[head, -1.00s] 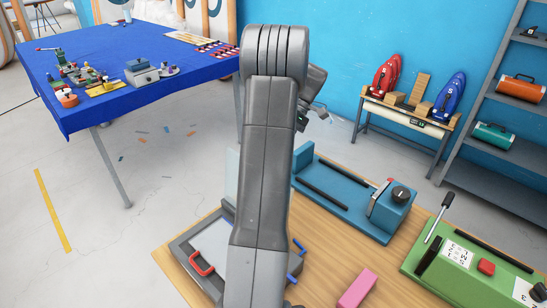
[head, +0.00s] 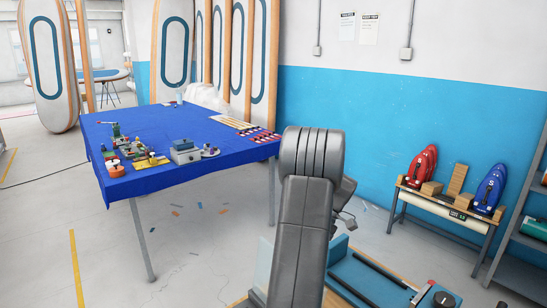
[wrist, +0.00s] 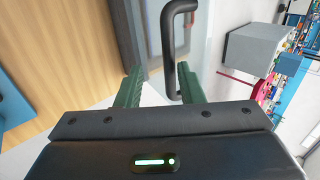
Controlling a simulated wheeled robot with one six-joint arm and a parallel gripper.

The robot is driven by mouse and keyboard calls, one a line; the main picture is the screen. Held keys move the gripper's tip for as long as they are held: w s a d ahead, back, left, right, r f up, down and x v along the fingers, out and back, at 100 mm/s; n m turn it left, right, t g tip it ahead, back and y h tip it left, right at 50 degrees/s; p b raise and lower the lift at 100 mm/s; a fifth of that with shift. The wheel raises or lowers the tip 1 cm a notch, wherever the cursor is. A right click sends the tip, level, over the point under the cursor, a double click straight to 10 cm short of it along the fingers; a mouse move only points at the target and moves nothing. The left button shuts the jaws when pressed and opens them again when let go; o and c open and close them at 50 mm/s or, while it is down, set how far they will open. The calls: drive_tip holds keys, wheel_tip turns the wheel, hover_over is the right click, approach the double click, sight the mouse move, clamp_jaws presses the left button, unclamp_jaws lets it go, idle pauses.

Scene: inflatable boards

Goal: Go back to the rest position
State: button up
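My arm rises in the lower middle of the head view and bends at a grey joint. A small part of my gripper (head: 345,216) shows at the right of that joint; the rest is hidden behind the arm. In the wrist view my gripper (wrist: 160,84) has its two green fingers spread apart, with nothing held between them. A dark looped handle (wrist: 168,45) shows beyond the fingers, its lower end close to the right finger; I cannot tell whether they touch.
A blue-covered table (head: 225,152) with small items stands at left. A shelf (head: 515,255) is at the right edge. A blue device (head: 350,290) lies on the worktop below. Open floor (head: 190,255) lies between.

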drive_tip(key=shift+s+a+f+h, duration=0.15)
drive_tip(key=shift+s+a+f, duration=0.1)
drive_tip(key=shift+s+a, duration=0.2)
drive_tip(key=shift+s+a+f+h, duration=0.2)
drive_tip(key=shift+s+a, duration=0.15)
drive_tip(key=shift+a, duration=0.2)
